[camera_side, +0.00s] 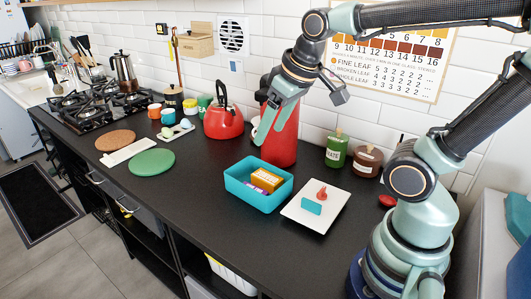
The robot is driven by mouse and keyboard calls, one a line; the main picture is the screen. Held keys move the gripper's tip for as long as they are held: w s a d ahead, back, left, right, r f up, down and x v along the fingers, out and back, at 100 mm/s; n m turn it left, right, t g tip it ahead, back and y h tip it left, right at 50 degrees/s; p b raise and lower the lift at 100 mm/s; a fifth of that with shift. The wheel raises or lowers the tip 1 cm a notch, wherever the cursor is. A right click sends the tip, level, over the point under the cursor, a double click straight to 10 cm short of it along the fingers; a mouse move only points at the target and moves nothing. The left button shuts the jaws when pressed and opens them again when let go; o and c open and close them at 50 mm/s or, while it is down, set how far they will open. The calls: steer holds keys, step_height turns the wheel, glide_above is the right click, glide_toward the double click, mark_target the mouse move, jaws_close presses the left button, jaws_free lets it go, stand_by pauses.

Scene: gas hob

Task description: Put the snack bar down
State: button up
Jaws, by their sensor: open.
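A small purple-and-white packet (261,187), which looks like the snack bar, lies in the teal bin (252,201) on the black counter. It rests beside an orange box (267,179) in the same bin, and the bin's near wall hides part of it. My gripper (268,121) is open, with nothing seen between its fingers. It is raised well above the counter, in front of the tall red container (281,138) in this view, and apart from the bin and the packet.
A white plate (316,207) with a teal block and a small red item is right of the bin. A red kettle (223,120) stands behind left. Green (336,150) and brown jars (367,161) stand near the wall. The counter's front middle is clear.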

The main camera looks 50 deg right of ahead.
steer(key=shift+s+a+f+t, duration=0.1)
steer(key=shift+s+a+t, duration=0.15)
steer(key=shift+s, duration=0.2)
steer(key=shift+s+a+f+t, duration=0.1)
steer(key=shift+s+a+t, duration=0.1)
steer(key=shift+s, duration=0.25)
